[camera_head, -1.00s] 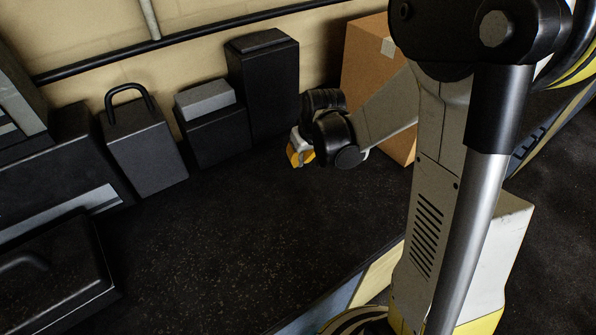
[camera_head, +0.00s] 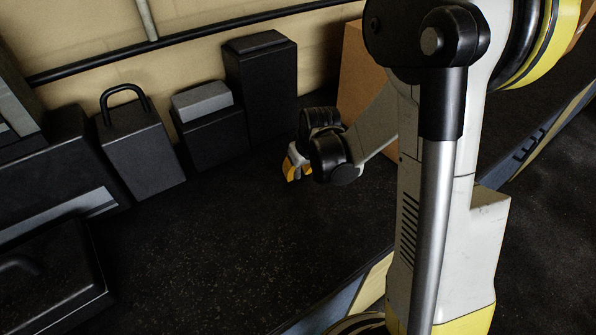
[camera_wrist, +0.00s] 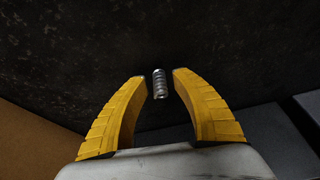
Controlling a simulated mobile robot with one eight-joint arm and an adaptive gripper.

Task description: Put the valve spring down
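The valve spring (camera_wrist: 159,84) is a small grey metal coil in the wrist view. It shows between the tips of my two yellow fingers, with a narrow dark gap on each side. My gripper (camera_wrist: 160,77) is open around it, and I see no finger touching it. The dark speckled bench top (camera_wrist: 90,50) lies beyond the spring; I cannot tell whether the spring rests on it. In the head view my gripper (camera_head: 292,167) is low over the bench top, in front of the tall black block, and the spring cannot be made out.
A tall black block (camera_head: 262,95), a grey-topped black box (camera_head: 212,130) and a black case with a handle (camera_head: 140,160) stand along the wall. A cardboard box (camera_head: 355,80) is behind my arm. The bench top's middle (camera_head: 220,240) is clear.

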